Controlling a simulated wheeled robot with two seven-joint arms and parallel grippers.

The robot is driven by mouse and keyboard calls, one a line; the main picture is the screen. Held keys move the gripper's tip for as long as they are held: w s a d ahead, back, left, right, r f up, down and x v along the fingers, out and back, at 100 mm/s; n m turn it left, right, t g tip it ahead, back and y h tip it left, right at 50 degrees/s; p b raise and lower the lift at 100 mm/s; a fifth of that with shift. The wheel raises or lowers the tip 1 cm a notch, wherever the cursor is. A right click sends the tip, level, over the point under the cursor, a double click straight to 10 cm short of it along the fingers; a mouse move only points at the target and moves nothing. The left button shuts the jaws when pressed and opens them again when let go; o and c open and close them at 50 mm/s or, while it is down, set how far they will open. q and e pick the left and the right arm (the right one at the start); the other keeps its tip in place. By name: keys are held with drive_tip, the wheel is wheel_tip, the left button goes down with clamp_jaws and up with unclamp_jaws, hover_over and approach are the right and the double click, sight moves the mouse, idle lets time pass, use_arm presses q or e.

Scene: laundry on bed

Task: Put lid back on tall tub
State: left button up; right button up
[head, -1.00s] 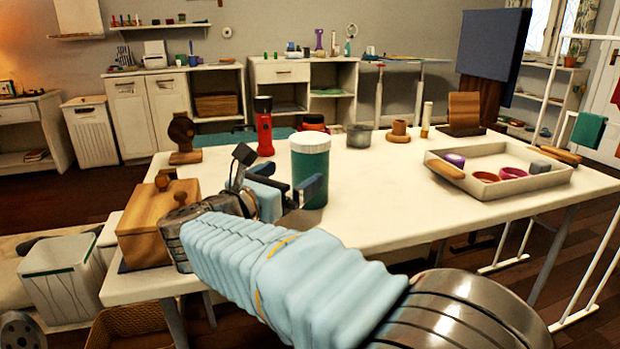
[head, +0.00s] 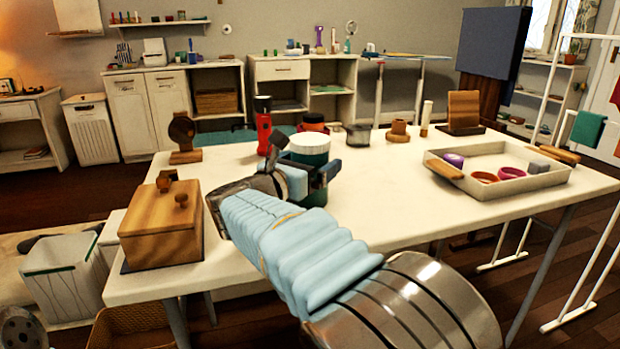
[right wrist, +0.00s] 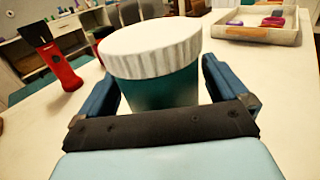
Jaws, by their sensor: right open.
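The tall tub has a teal body (head: 313,194) and a white ribbed lid (head: 310,143). It stands upright on the white table. In the right wrist view the lid (right wrist: 150,46) sits on top of the teal body (right wrist: 155,88), and it looks level. My right gripper (head: 306,166) is open, with its blue fingers on either side of the tub's body, below the lid. Whether the fingers touch the tub I cannot tell. The gripper hides part of the tub's body in the head view.
A red flashlight (head: 264,134) stands left of the tub, and a red-and-black jar (head: 313,123) stands behind it. A wooden box (head: 160,235) is at the table's left edge. A tray (head: 545,187) with small bowls lies at the right. The table's middle right is clear.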

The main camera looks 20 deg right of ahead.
idle(0.3)
drive_tip(key=c, duration=0.9)
drive_tip(key=shift+r, duration=0.15)
drive_tip(key=shift+r, duration=0.55)
wheel_tip(320, 180, up, 2)
drive_tip(key=s+r, duration=0.3)
drive_tip(key=s, duration=0.1)
drive_tip(key=s+r, duration=0.3)
drive_tip(key=s, duration=0.2)
drive_tip(key=s+r+b, duration=0.1)
drive_tip(key=s+r, duration=0.2)
drive_tip(key=s, duration=0.2)
drive_tip(key=shift+d+r, duration=0.3)
drive_tip(key=shift+r, duration=0.05)
